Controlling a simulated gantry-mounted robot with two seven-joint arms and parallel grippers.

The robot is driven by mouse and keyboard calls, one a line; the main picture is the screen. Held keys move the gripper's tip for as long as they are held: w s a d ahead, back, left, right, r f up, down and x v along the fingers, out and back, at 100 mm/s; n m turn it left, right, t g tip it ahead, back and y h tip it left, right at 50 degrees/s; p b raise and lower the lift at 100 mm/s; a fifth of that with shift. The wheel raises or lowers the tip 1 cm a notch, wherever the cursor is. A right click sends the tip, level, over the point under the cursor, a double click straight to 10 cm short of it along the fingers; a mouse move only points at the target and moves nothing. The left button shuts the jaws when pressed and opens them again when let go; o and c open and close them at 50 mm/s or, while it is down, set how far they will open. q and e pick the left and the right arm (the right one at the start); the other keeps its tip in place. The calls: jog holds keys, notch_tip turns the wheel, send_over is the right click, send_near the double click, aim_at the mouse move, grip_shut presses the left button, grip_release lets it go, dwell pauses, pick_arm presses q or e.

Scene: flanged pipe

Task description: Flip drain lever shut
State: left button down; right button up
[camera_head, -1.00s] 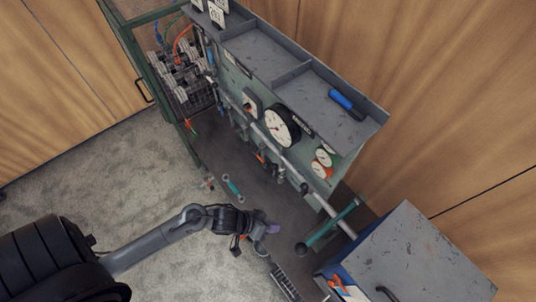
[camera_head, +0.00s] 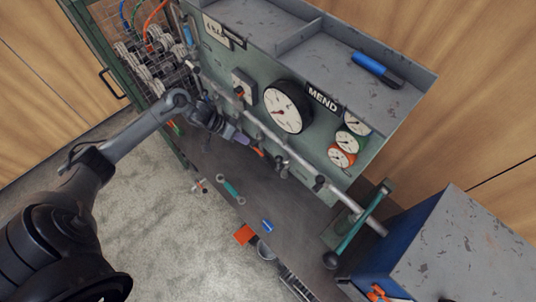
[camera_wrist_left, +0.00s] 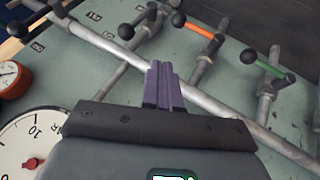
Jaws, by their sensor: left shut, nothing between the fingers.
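My left gripper (camera_head: 243,138) is shut and empty in front of the panel's pipework; its purple fingers (camera_wrist_left: 163,88) show together in the left wrist view. Several valve levers stand on the pipes there: one with an orange handle (camera_wrist_left: 197,32), one with a green handle (camera_wrist_left: 268,66) and a dark one (camera_wrist_left: 150,17) to the left. The fingertips appear near the long grey pipe (camera_wrist_left: 218,103), below the orange lever in the picture; contact cannot be told. The orange lever also shows in the head view (camera_head: 258,152). I cannot tell which lever is the drain lever. My right gripper is out of view.
A large white gauge (camera_head: 288,107) and smaller gauges (camera_head: 343,149) sit on the green panel. Below lies a dark bench top (camera_head: 290,214) with a teal wrench (camera_head: 231,191) and a blue item (camera_head: 267,225). A blue-sided cabinet (camera_head: 455,250) stands at right.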

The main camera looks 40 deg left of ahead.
pick_arm(q)
jog(key=shift+d+f, duration=0.1)
jog(key=shift+f, duration=0.05)
jog(key=w+d+f, duration=0.4)
jog(key=d+f, duration=0.3)
jog(key=d, duration=0.1)
jog(key=shift+w+d+b, duration=0.15)
jog(key=shift+w+b, duration=0.15)
jog(key=shift+b, duration=0.05)
jog(key=shift+f, duration=0.1)
dwell(0.3)
